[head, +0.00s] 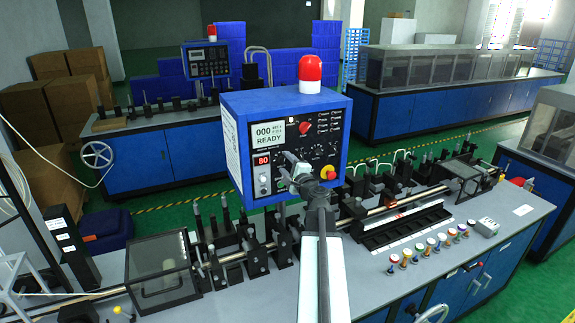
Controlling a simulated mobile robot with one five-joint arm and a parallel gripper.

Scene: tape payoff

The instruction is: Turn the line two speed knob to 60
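A blue control box (240,150) with a dark front panel stands on the near machine, in the middle of the head view. Its white screen (268,134) reads 000 and READY. A red number display (262,159) below appears to read 80. A pale round control (263,180) sits under that display. A red knob (305,128) and small dark knobs (318,152) are farther right. I cannot read which is the line two speed knob. My gripper (291,163) is in front of the panel's lower middle and hides part of it. Its finger gap and any contact are unclear.
A red-and-white beacon (310,73) tops the box. A yellow-and-red stop button (328,172) is right of my gripper. A clear guard box (160,272) and colourful spools (430,243) are on the near bench. Another blue control box (205,61) stands at the back left.

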